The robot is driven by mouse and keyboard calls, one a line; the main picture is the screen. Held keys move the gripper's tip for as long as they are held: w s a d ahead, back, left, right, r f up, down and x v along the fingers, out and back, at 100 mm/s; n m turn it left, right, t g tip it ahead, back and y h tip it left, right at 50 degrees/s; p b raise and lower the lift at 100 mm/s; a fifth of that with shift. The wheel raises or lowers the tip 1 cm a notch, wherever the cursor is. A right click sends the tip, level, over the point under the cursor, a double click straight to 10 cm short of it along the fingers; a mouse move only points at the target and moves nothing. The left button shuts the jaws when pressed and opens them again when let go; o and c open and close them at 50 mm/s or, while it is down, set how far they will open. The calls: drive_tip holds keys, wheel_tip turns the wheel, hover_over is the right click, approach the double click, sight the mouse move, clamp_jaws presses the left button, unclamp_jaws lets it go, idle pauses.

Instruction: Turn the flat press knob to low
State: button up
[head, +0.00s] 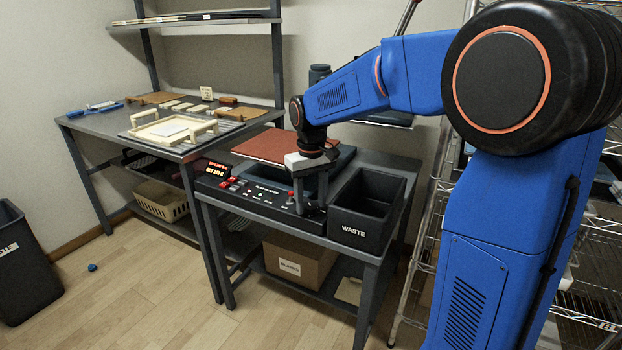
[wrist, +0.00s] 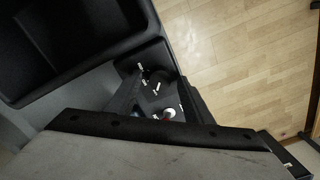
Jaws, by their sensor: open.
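The flat press (head: 262,192) stands on the bench, with a dark front panel of lit displays, red switches and small buttons. My gripper (head: 311,207) points down over the right end of that panel, fingers open and spread. In the wrist view a dark round knob (wrist: 157,87) shows between the fingers, with small white marks around it; the marks are too small to read. The fingers are on either side of it; I cannot tell whether they touch it. In the head view the knob is hidden by the fingers.
A black waste bin (head: 367,213) stands just right of my gripper. A reddish-brown pad (head: 272,147) lies behind the panel. A red-tipped part (head: 291,196) is beside the left finger. A worktable with a frame (head: 170,128) is at left, and a cardboard box (head: 298,262) is below.

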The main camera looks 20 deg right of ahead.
sight(311, 206)
wheel_tip(311, 206, up, 17)
idle(0.5)
drive_tip(key=shift+f, duration=0.1)
drive_tip(key=s+d+f+t, duration=0.1)
drive_tip(key=s+f, duration=0.4)
drive_tip(key=s, duration=0.5)
drive_tip(key=s+d+f+m+t, duration=0.1)
drive_tip(key=s+d+f, duration=0.3)
drive_tip(key=s, duration=0.6)
drive_tip(key=s+d+f+m+t, duration=0.1)
drive_tip(key=s+d+f+t, duration=0.1)
drive_tip(key=s+f, duration=0.5)
drive_tip(key=s, duration=0.4)
drive_tip(key=shift+d+f+t, duration=0.15)
drive_tip(key=shift+f+t, duration=0.2)
drive_tip(key=shift+t, duration=0.05)
